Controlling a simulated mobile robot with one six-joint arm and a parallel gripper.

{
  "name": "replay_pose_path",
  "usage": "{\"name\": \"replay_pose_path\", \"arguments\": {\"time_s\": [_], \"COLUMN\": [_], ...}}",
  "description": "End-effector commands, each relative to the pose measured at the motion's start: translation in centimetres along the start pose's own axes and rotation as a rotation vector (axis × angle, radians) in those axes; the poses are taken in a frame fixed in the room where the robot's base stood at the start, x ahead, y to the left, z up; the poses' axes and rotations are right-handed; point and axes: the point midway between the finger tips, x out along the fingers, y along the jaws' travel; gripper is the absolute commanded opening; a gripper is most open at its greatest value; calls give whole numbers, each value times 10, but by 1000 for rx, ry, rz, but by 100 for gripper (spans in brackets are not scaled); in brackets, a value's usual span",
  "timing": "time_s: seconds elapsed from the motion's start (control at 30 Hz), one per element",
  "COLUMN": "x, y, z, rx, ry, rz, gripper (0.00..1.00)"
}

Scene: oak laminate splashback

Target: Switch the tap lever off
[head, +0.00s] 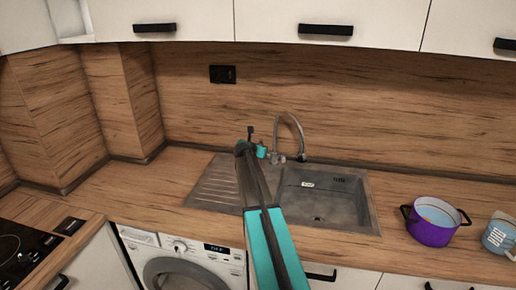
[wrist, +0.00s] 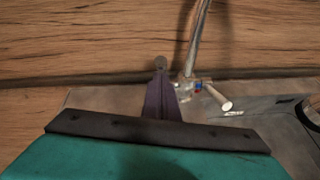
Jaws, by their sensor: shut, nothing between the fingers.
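The tap (head: 292,128) stands at the back edge of the sink, with a tall curved metal spout. In the wrist view the tap (wrist: 190,84) shows its lower body, with a small blue and red mark. Its lever (wrist: 220,98) is a short pale metal rod pointing right and toward the camera. My gripper (wrist: 160,66) is shut and empty, its dark fingers just left of the tap body; I cannot tell whether they touch it. In the head view my arm hides part of the sink's left side, and the fingertips are too small to make out.
The grey sink basin (head: 335,205) lies right of my arm, with a ribbed drainer on the left. A purple pot (head: 432,224) and a light-blue container (head: 498,236) stand on the right counter. The wooden splashback (head: 390,110) rises close behind the tap.

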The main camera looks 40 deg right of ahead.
Motion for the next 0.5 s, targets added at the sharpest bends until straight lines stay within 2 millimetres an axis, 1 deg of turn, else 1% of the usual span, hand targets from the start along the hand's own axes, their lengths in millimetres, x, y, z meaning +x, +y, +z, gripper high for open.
{"name": "replay_pose_path", "arguments": {"time_s": [0.03,0.07,0.17,0.3,0.5], "x": [-3,-5,-13,-25,-51], "y": [2,2,3,6,9], "z": [7,5,-7,-27,-13], "rx": [-6,-6,-5,-5,-3], "ry": [-17,-16,-11,-1,-1], "rz": [7,7,4,0,1], "gripper": [0,0,0,0,0]}}
